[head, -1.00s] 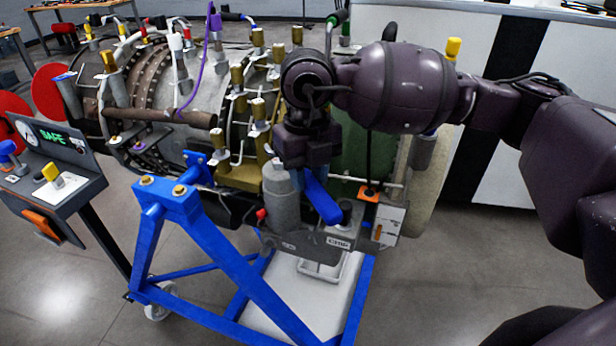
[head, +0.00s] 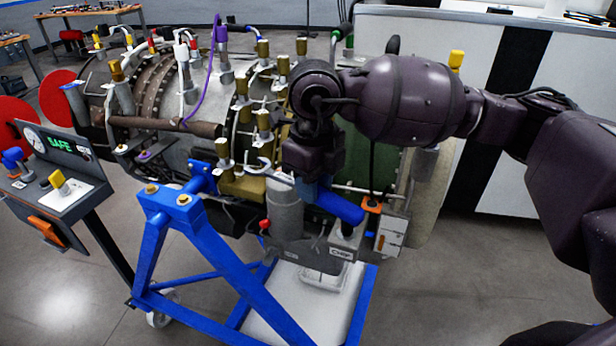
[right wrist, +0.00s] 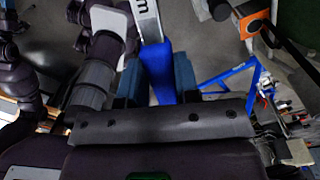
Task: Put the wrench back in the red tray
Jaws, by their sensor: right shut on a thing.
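The wrench has a blue handle (head: 338,206) and a pale metal shaft. The right gripper is shut on the wrench. Part of the wrench is hidden by the gripper. I see no red tray in these views. My left gripper is not in view.
The turbine engine (head: 150,100), with many fittings, rests on a blue stand (head: 208,245) close around the gripper. A control panel (head: 58,170) reading SAFE stands at left. Floor at right is clear.

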